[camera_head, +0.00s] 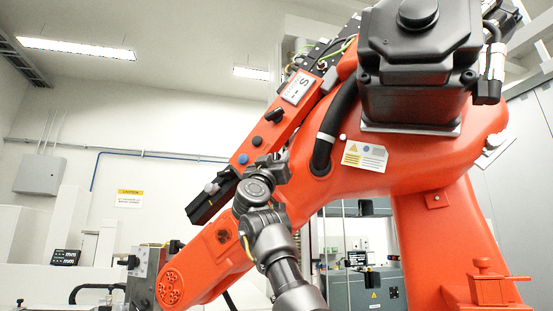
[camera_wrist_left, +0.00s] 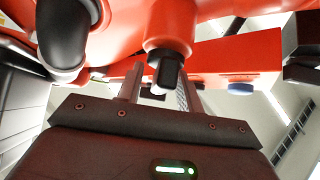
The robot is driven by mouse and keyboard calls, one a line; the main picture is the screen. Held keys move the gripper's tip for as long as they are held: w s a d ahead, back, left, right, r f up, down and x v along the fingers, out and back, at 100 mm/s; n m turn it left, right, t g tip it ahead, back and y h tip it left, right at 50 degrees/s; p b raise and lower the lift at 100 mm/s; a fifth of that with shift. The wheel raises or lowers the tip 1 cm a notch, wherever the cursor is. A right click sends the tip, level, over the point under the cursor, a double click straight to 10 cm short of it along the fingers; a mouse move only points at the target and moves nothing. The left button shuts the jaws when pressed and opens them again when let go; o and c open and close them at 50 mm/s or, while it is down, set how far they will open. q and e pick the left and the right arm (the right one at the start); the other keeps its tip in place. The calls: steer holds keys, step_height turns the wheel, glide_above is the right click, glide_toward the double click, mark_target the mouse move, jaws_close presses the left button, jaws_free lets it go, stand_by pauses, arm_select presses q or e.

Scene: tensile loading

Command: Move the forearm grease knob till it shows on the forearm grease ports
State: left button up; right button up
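A large orange industrial arm fills the head view. Several knobs sit along its forearm: a black knob (camera_head: 276,115), a blue knob (camera_head: 242,159) and a grey knob (camera_head: 211,188). I cannot tell which is the forearm grease knob. My left gripper (camera_head: 272,168) is up against the forearm's underside, its fingertips partly lost against the orange body. In the left wrist view my gripper (camera_wrist_left: 158,88) is open. A black plug with a pale tip (camera_wrist_left: 167,76) hangs from an orange boss between the fingers, nearer the right one. The blue knob (camera_wrist_left: 240,88) is to the right.
A black motor housing (camera_head: 420,70) and a black hose (camera_head: 338,115) are close above and right. The orange lower link (camera_head: 205,260) lies below my gripper. A grey wall box (camera_head: 38,174) is far left. Open air lies left of the forearm.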

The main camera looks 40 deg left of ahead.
arm_select(q)
jaws_close()
steer(key=shift+f, duration=0.1)
